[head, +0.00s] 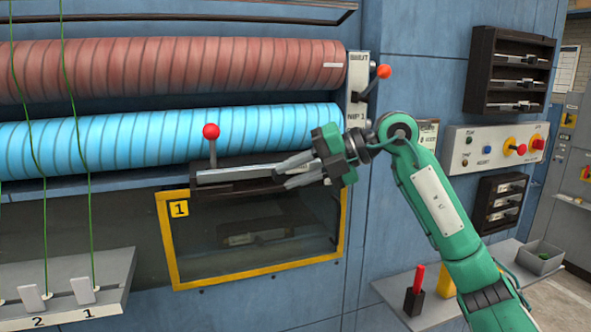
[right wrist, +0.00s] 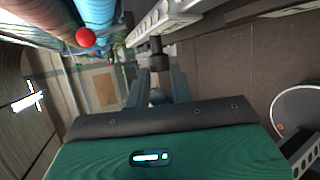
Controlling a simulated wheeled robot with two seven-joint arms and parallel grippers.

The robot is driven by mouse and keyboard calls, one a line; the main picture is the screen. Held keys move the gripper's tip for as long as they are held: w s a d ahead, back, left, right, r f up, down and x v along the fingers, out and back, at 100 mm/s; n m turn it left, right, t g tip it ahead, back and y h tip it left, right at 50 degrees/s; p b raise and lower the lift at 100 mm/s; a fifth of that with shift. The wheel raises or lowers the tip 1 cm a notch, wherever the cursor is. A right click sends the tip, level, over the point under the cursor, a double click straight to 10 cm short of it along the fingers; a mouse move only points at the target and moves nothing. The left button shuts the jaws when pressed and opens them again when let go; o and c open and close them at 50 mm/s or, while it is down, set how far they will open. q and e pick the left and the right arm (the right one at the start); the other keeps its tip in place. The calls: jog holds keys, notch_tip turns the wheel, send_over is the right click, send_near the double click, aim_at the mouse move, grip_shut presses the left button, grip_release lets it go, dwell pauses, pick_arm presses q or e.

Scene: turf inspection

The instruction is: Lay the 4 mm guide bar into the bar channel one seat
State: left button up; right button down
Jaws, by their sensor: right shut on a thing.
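My right gripper (head: 300,172) reaches in from the right in the head view, its jaws shut on the right end of a slim light-grey bar (head: 238,173). The bar lies nearly level, along a dark bar channel (head: 210,189) under the blue roller. I cannot tell whether the bar rests in the channel or hangs just above it. In the right wrist view my right gripper (right wrist: 158,85) closes around a small dark piece. A lever with a red knob (head: 211,131) stands at the channel; the knob also shows in the right wrist view (right wrist: 85,37). My left gripper is not in view.
A yellow-framed window (head: 171,250) marked 1 sits below the channel. The blue roller (head: 180,138) and red roller (head: 180,68) run above. An orange-knobbed lever (head: 383,71) is close above my right arm. Racks (head: 510,70) and a shelf (head: 400,290) lie right.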

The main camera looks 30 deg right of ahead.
jog(key=shift+f+b, duration=0.9)
jog(key=shift+f, duration=0.15)
dwell(0.6)
jog(key=c, duration=1.1)
grip_release()
jog(key=shift+c, duration=0.2)
jog(key=b+v, duration=0.4)
jog(key=v, duration=1)
